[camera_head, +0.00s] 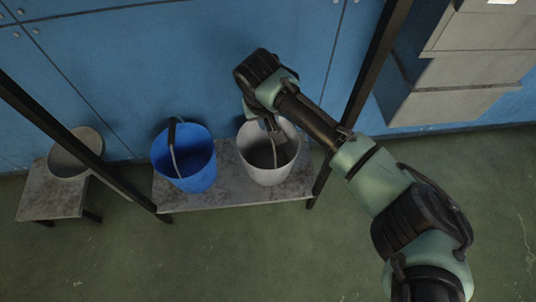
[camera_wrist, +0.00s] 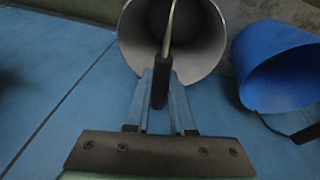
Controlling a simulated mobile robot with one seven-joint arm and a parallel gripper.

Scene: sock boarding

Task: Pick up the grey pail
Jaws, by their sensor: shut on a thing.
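The grey pail (camera_head: 262,172) is at the right end of a low bench, below my gripper (camera_head: 273,128) in the head view. It appears upright on the bench, though I cannot tell whether its base touches. In the wrist view the pail (camera_wrist: 205,55) is at the top, its open mouth facing the camera. My gripper (camera_wrist: 160,82) is shut on the black grip (camera_wrist: 161,84) of the pail's wire handle, which stands up over the mouth. My wrist hides part of the handle in the head view.
A blue bucket (camera_head: 193,169) stands left of the pail on the bench (camera_head: 225,195). A grey tub (camera_head: 67,166) sits on a small stand (camera_head: 45,205) at far left. Dark slanted posts (camera_head: 368,75) frame the bench before a blue wall (camera_head: 130,50). Green floor in front is clear.

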